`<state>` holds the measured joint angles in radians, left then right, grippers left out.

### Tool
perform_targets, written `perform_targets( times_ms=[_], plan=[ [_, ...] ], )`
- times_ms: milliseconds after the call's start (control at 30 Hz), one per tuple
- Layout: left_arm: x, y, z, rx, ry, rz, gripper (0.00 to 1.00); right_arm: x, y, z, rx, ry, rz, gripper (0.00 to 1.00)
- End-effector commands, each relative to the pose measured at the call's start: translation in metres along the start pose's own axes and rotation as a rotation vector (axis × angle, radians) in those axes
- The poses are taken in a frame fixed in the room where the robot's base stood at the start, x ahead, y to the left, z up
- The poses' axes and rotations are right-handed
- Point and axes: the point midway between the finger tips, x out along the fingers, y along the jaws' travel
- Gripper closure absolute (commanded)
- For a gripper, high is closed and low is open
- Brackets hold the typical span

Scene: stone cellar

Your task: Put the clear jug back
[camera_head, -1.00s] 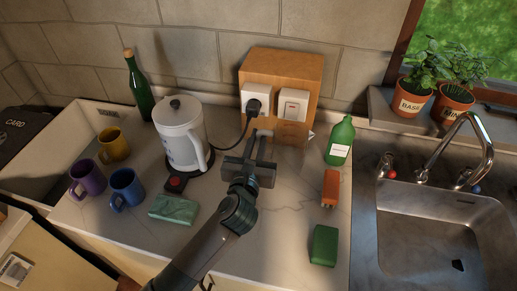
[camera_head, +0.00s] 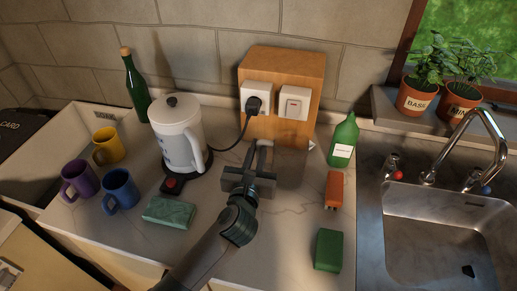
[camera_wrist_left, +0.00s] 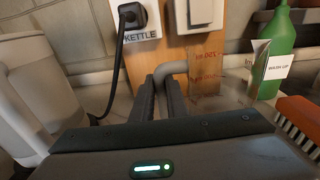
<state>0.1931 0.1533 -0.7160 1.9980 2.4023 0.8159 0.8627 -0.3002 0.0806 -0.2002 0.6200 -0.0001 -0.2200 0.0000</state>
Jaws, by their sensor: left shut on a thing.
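The clear jug (camera_wrist_left: 228,84) is see-through and stands just right of my left gripper in the left wrist view, in front of the wooden socket box. Its grey handle bends toward the gripper. In the head view the jug is very faint against the marble counter. My left gripper (camera_head: 259,158) reaches in from the front, and its fingers (camera_wrist_left: 168,92) are shut on the jug's handle. I cannot tell whether the jug's base touches the counter. My right gripper is not in view.
The white kettle (camera_head: 178,130) stands close on the left, its cord running to the socket box (camera_head: 289,66). A green bottle (camera_head: 343,140), an orange brush (camera_head: 334,188) and a green block (camera_head: 328,250) are on the right, before the sink (camera_head: 430,235). Mugs stand left.

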Motion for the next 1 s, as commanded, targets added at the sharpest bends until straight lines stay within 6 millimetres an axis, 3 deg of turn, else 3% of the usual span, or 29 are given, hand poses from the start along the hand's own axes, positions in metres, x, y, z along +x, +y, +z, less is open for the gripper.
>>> perform_targets(
  times_ms=[33,67,100,133,567,767,1000],
  plan=[
    [0.000,0.000,-0.002,0.000,0.000,0.000,1.00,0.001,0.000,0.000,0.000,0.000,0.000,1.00],
    [0.000,0.000,-0.002,0.000,0.001,0.000,0.80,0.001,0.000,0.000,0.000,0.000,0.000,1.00],
    [0.000,0.000,-0.002,0.000,0.001,0.000,0.70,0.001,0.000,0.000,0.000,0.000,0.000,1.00],
    [0.000,0.000,-0.002,0.000,0.001,0.000,0.68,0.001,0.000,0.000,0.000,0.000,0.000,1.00],
    [-0.002,0.000,0.000,-0.001,0.001,0.000,0.68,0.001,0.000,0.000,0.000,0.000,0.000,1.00],
    [-0.022,0.000,-0.001,0.000,0.001,0.000,0.68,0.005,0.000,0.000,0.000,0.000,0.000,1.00],
    [-0.064,-0.001,-0.002,-0.003,0.001,-0.001,0.68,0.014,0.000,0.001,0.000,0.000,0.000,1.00]
  ],
)
